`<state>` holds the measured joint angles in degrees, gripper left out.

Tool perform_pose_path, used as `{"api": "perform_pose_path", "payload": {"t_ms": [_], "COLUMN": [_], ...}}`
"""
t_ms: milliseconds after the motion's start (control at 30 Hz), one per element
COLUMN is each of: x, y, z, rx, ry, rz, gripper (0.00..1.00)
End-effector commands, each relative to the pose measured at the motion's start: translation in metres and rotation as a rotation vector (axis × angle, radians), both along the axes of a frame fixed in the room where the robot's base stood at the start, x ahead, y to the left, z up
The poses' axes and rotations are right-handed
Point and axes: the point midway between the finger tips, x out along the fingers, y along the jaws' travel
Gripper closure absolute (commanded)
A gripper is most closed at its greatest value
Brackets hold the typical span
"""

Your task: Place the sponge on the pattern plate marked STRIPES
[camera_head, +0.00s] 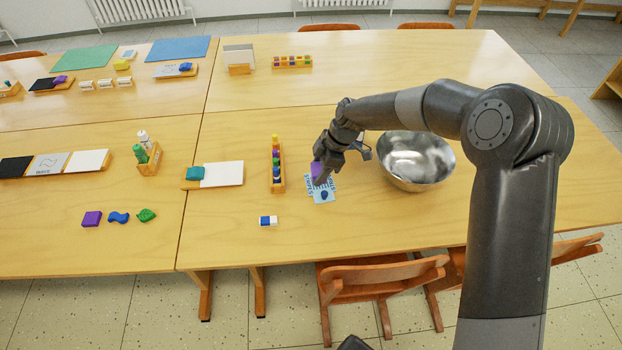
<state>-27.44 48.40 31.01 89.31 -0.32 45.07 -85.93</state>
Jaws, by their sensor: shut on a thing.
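My gripper (325,174) is low over the right near table, its fingers pointing down. It is shut on a purple block (316,168), partly hidden by the fingers; this may be the sponge. Just below is a light blue card (321,197) with dark lettering along its edges and a dark blue shape (324,195) on it. Whether the block touches the card is unclear. On the left table lie a black plate (15,167), a grey plate with a wavy mark (48,165) and a white plate (87,161). I cannot read the word STRIPES on any plate.
A steel bowl (416,160) stands close right of my gripper. A wooden rack of coloured pieces (277,170) stands to its left. A blue-and-white eraser-like block (268,221) lies nearer the front. A bottle holder (149,160) and small coloured shapes (118,217) are on the left table.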

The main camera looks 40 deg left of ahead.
Motion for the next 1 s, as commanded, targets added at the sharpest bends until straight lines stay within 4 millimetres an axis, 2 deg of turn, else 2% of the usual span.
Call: {"api": "perform_pose_path", "payload": {"t_ms": [100, 200, 367, 600, 933, 967, 1000], "x": [-0.007, -0.009, -0.010, -0.010, -0.009, -0.009, -0.009], "y": [0.017, 0.022, 0.024, 0.024, 0.023, 0.023, 0.023], "z": [-0.011, -0.015, -0.025, -0.056, -0.058, -0.058, -0.058], "rx": [0.000, 0.000, -0.001, -0.001, 0.000, 0.000, 0.000], "ry": [0.000, 0.000, 0.001, 0.001, 0.000, 0.000, 0.000], "rz": [0.002, 0.000, -0.001, -0.002, -0.001, -0.001, -0.001], "gripper": [0.68, 0.68, 0.68, 0.68, 0.68, 0.45, 0.42]}}
